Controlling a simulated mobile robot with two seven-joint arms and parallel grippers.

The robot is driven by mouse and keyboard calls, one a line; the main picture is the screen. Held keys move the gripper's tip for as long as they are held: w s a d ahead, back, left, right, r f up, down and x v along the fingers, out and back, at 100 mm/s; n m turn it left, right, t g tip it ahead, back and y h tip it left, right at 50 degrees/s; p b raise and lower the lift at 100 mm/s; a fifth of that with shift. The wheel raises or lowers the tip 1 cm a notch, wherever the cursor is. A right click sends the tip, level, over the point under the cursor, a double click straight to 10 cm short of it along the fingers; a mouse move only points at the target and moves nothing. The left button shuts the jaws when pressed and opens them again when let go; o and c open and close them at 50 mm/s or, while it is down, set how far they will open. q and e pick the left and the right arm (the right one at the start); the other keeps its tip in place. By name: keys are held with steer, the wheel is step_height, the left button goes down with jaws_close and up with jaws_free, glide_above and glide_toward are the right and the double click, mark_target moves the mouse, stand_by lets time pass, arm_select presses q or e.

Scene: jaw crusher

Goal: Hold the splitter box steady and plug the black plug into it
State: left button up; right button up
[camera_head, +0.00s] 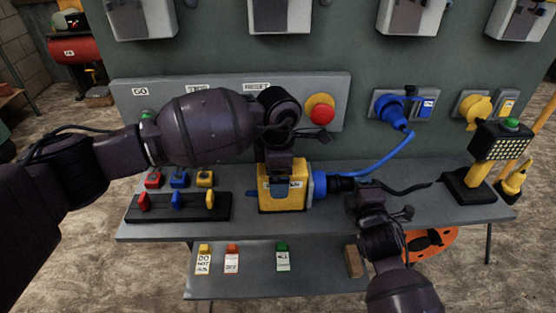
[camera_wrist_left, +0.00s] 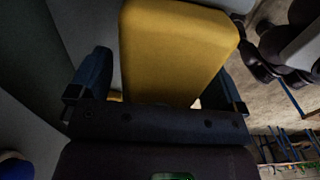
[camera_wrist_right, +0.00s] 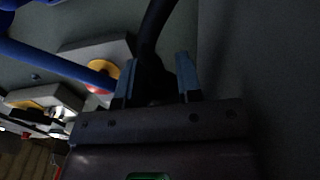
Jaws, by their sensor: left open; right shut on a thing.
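The yellow splitter box (camera_head: 283,199) stands on the grey bench with a blue socket (camera_head: 319,184) on its right side. My left gripper (camera_head: 280,172) is over the box from above. In the left wrist view the box (camera_wrist_left: 175,50) lies between the open fingers (camera_wrist_left: 163,85), with gaps at the sides. My right gripper (camera_head: 365,188) is shut on the black plug (camera_head: 341,184), right of the box. The plug (camera_wrist_right: 152,82) also shows between the fingers in the right wrist view. The plug's front is at the blue socket; whether it is inserted I cannot tell.
A blue cable (camera_head: 388,149) arcs from a wall socket (camera_head: 390,108) towards the box. The black cable (camera_head: 405,190) runs right from the plug. A padlock rack (camera_head: 180,208) stands left, a lamp post (camera_head: 478,180) right. Tags (camera_head: 232,259) lie on the lower shelf.

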arm_select(q)
steer(key=shift+f, duration=0.45)
steer(key=c, duration=1.4)
steer(key=shift+o, duration=0.2)
stand_by(1.6)
